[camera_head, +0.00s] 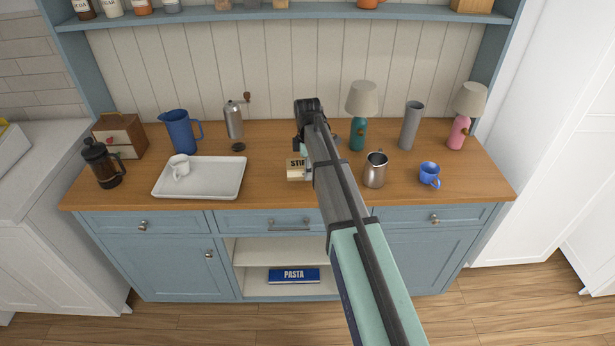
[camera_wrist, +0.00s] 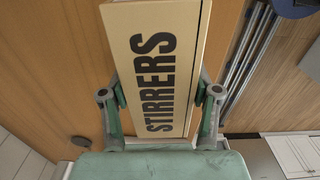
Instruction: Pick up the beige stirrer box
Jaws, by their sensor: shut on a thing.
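The beige stirrer box (camera_head: 296,169) is on or just above the wooden counter, partly hidden behind my arm in the head view. In the wrist view the stirrer box (camera_wrist: 155,70) shows its black "STIRRERS" lettering and lies between my gripper's two fingers. My gripper (camera_wrist: 160,95) is shut on the box, one green fingertip against each long side. In the head view my arm covers most of the gripper. I cannot tell whether the box is touching the counter.
A steel pitcher (camera_head: 375,170) and a teal lamp (camera_head: 357,134) stand close right of my arm. A white tray (camera_head: 201,190) holding a white cup (camera_head: 180,165) lies left. A grinder (camera_head: 234,121) stands behind. A blue mug (camera_head: 429,175) is further right. Counter between tray and box is clear.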

